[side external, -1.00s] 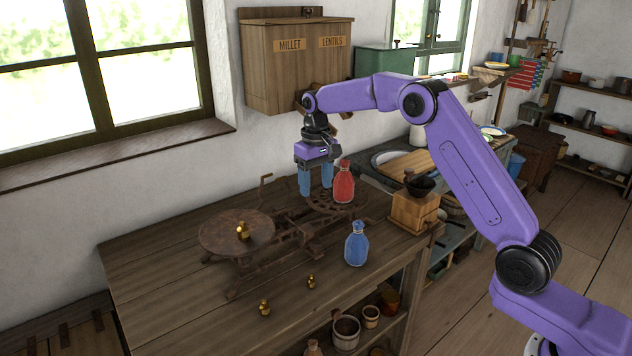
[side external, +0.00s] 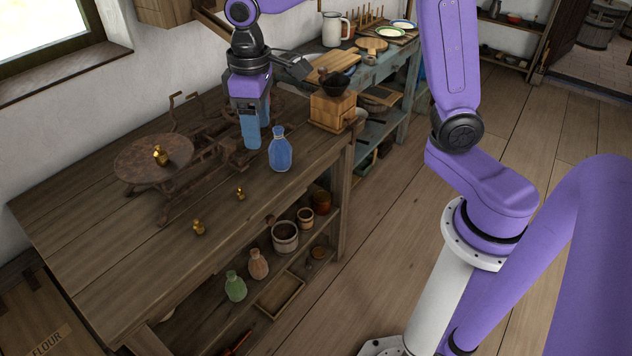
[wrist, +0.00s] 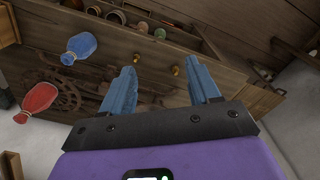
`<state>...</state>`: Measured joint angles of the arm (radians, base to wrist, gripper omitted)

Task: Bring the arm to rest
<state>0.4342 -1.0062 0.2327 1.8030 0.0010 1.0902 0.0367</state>
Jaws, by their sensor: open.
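My gripper (side external: 257,128) hangs above the wooden workbench (side external: 80,220), fingers pointing down. Its two blue fingers are apart with nothing between them; the gap also shows in the wrist view (wrist: 162,88). In the side view it appears just left of a blue bottle (side external: 280,150) and in front of the rusty balance scale (side external: 205,160). The wrist view shows the blue bottle (wrist: 80,48) and a red bottle (wrist: 37,98) off to the left, clear of the fingers. The red bottle is hidden in the side view.
A brass weight (side external: 160,155) sits on the scale's left pan (side external: 135,165). Two more weights, (side external: 198,228) and (side external: 240,193), stand on the bench. A wooden grinder (side external: 333,108) stands at the bench's right end. Jars and bottles fill the shelf below. The bench's left front is clear.

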